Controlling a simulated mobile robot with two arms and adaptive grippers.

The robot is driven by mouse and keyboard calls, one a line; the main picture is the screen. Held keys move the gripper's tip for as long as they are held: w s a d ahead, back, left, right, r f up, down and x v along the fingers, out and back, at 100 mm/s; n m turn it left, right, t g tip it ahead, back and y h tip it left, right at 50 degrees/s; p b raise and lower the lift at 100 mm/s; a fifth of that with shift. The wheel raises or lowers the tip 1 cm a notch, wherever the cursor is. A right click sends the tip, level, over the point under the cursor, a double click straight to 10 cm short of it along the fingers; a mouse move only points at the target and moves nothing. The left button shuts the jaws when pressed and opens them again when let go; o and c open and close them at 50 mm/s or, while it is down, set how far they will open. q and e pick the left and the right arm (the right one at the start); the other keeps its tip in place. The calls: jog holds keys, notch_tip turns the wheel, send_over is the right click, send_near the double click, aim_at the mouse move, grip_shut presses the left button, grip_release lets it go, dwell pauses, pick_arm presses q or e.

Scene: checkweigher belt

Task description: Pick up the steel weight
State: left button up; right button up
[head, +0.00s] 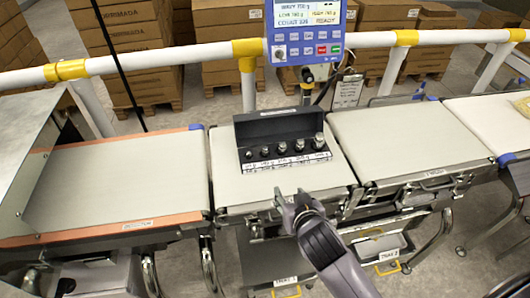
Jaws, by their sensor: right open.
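Several steel weights stand upright in a row in a black open case (279,128), smallest at the left and largest at the right. The largest steel weight (319,141) is at the right end of the row. A white strip with weight labels runs along the case's front; the print is too small to read surely. My right gripper (291,194) is open and empty, at the front edge of the middle belt, nearer to me than the case and apart from it. My left gripper is not in view.
The case sits on the middle belt (235,180), which is otherwise clear. Belts lie to the left (120,180) and right (400,135). A white rail with yellow joints runs behind, with a blue display unit (307,30) above it. Stacked cartons stand beyond.

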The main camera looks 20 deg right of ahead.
jog(key=t, duration=0.2)
send_near(266, 149)
jog(key=p+x, duration=0.2)
jog(key=shift+w+a+f, duration=0.1)
jog(key=shift+w, duration=0.25)
jog(key=shift+p+x, duration=0.7)
jog(key=shift+x, duration=2.5)
jog(key=shift+c, duration=0.6)
grip_shut()
